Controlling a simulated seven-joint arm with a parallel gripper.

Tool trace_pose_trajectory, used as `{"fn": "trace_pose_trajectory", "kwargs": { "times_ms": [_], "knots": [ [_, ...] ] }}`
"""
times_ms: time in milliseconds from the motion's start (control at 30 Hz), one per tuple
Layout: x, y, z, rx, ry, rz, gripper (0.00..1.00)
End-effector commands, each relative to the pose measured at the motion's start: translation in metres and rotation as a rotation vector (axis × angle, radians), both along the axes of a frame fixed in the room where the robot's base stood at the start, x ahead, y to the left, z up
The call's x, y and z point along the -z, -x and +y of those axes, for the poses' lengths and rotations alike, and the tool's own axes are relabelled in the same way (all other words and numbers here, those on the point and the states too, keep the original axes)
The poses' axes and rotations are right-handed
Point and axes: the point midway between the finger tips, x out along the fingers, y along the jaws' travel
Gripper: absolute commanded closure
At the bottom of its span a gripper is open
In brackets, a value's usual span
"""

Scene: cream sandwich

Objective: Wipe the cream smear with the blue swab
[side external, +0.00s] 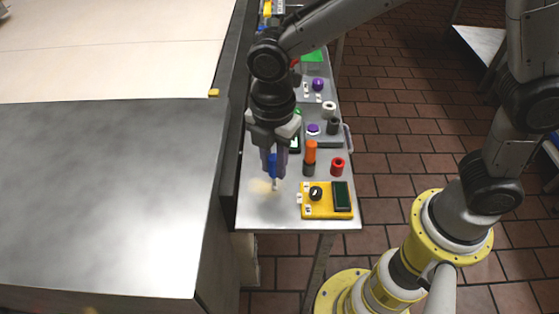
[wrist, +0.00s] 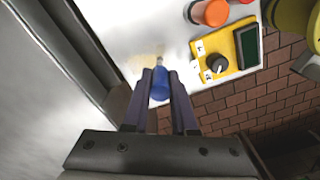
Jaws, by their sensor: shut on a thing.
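My gripper (side external: 274,168) points down over the near end of the metal table and is shut on the blue swab (side external: 272,166). The swab's pale tip (side external: 275,185) points down at the cream smear (side external: 263,186), a faint beige patch on the table. I cannot tell whether the tip touches the table.
A yellow panel (side external: 322,210) with a black knob and dark display lies right of the smear. A larger grey counter (side external: 100,190) borders the table on the left. The table's front edge is close.

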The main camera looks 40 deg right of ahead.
Motion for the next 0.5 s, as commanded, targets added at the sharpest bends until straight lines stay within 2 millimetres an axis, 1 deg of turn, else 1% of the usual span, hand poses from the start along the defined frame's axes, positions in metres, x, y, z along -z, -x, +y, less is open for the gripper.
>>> {"fn": "trace_pose_trajectory", "kwargs": {
  "times_ms": [500],
  "knots": [
    [0.0, -0.034, 0.034, 0.0, 0.0, -0.001, 1.0]
  ]
}}
